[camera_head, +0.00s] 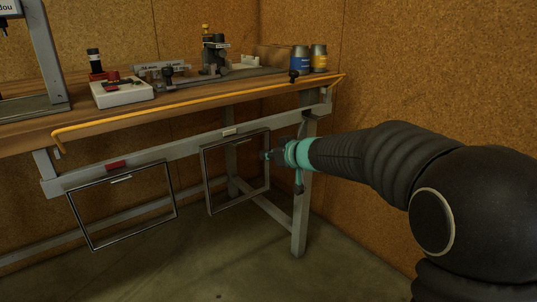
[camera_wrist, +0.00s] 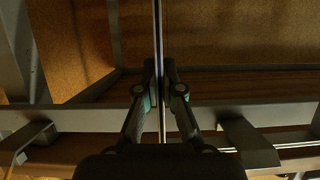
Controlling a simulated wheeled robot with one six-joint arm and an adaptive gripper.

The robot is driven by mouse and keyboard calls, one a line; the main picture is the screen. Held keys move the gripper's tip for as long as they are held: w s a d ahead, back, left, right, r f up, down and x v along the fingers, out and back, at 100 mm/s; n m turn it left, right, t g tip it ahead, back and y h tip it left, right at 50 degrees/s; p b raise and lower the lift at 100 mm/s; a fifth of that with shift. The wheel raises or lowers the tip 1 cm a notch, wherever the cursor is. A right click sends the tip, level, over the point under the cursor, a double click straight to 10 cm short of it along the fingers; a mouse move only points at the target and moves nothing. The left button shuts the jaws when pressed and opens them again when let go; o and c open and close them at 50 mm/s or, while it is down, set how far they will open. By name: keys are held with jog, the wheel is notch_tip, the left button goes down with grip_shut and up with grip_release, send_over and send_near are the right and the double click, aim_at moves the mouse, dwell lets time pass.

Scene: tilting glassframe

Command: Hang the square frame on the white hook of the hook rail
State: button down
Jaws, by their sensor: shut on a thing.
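The square frame (camera_head: 207,182), thin and dark-edged, is upright just below the white hook (camera_head: 230,131) of the hook rail (camera_head: 195,142). Its top bar lies close under the hook; I cannot tell whether it rests on it. My gripper (camera_head: 268,156) is shut on the frame's right side bar. In the wrist view the frame (camera_wrist: 157,35) shows edge-on as a thin line between the fingers of my gripper (camera_wrist: 161,88).
A second frame (camera_head: 174,190) hangs tilted below the red hook (camera_head: 116,165) on the left. The workbench (camera_head: 190,100) above carries tools and tins (camera_head: 319,58), with a yellow bar (camera_head: 200,108) along its front. A table leg (camera_head: 301,225) stands right of the held frame.

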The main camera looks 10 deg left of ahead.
jog(key=c, duration=1.2)
grip_release()
jog(key=shift+c, duration=0.2)
jog(key=s+d+r+p, duration=0.3)
jog(key=s+d+p, duration=0.5)
jog(key=s+d, duration=0.4)
jog(key=d, duration=0.2)
jog(key=shift+s+d, duration=0.35)
jog(key=shift+d, duration=0.05)
dwell(0.3)
